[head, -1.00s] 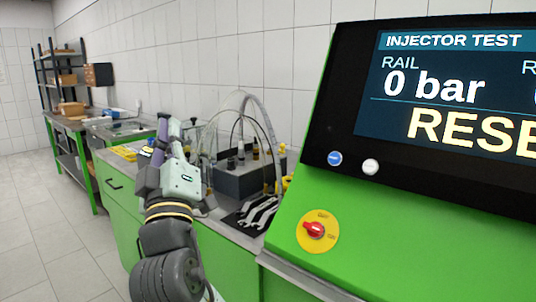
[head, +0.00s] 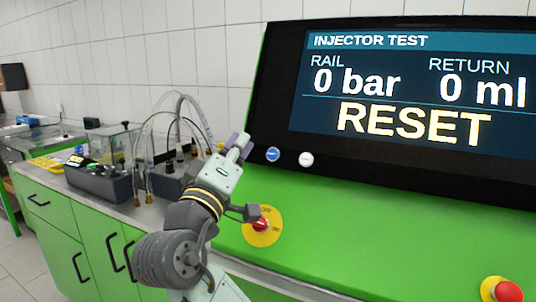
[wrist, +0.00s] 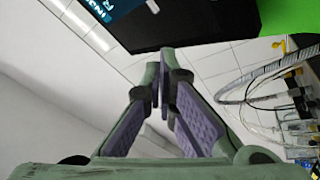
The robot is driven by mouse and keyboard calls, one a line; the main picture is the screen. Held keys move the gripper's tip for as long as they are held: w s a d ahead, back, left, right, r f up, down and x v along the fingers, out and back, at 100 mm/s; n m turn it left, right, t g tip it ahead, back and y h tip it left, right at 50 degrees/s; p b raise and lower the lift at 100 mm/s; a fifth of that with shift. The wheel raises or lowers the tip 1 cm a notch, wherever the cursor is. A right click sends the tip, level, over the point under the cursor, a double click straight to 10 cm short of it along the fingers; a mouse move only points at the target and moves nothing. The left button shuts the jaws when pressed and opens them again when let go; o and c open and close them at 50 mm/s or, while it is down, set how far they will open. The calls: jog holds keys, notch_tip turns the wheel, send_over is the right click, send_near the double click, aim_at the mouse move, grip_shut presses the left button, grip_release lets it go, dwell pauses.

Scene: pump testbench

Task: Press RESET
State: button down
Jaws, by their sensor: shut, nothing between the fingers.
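The console screen (head: 410,95) shows INJECTOR TEST, RAIL 0 bar, RETURN 0 ml and the word RESET in large yellow letters. Below it on the black bezel are a blue button (head: 272,154) and a white button (head: 306,158); their labels are too small to read. My gripper (head: 241,141) is shut and empty, in front of the bezel's left edge and left of the blue button in the head view. In the wrist view its fingertips (wrist: 164,58) meet, with the screen (wrist: 113,8) and the white button (wrist: 153,5) at the top edge.
A red rotary switch (head: 261,225) on a yellow disc sits on the green panel below my arm. A red emergency stop (head: 508,291) is at lower right. Left is a steel-topped bench (head: 125,209) with hoses (head: 187,97) and a clear-walled box (head: 108,150).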

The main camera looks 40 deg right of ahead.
aim_at(272, 154)
jog(key=shift+w+d+f+b, duration=0.5)
jog(key=shift+d+f, duration=0.15)
jog(key=shift+d, duration=0.55)
jog(key=shift+w+d+f+b, duration=0.55)
jog(key=shift+d+f, duration=0.05)
jog(key=shift+d, duration=0.65)
jog(key=shift+w+d+f+b, duration=0.5)
jog(key=shift+d+f, duration=0.15)
jog(key=shift+d, duration=0.55)
jog(key=shift+w+d+f, duration=0.15)
jog(key=shift+d+f, duration=0.05)
jog(key=shift+d, duration=0.15)
jog(key=shift+w+d+f+b, duration=0.2)
jog(key=shift+d+f+b, duration=0.05)
jog(key=shift+d+b, duration=0.2)
jog(key=shift+s+a+r+p, duration=0.35)
jog(key=shift+a+r, duration=0.1)
jog(key=shift+a, duration=0.3)
